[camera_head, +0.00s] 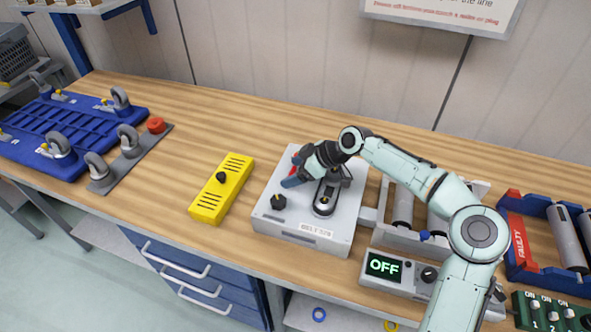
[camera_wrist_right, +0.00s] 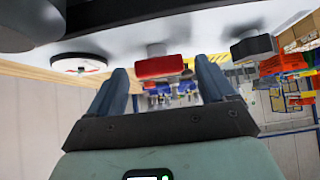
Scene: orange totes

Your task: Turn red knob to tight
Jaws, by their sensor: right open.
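The red knob (camera_wrist_right: 160,67) sits on the face of a light grey machine box (camera_head: 271,229) on the workbench. In the head view only a bit of red shows, mostly hidden by my right gripper (camera_head: 294,170). In the right wrist view, my right gripper (camera_wrist_right: 160,76) is open, with one dark blue finger on each side of the red knob in the picture. A gap shows between each finger and the knob. I cannot tell how far the fingertips reach along it. My left gripper is not in view.
A black knob (camera_head: 278,201) is on the box's near left corner. A yellow slotted block (camera_head: 221,189) lies to the left. A controller reading OFF (camera_head: 383,267) and a roller unit (camera_head: 403,209) stand right. Bare wood lies behind the box.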

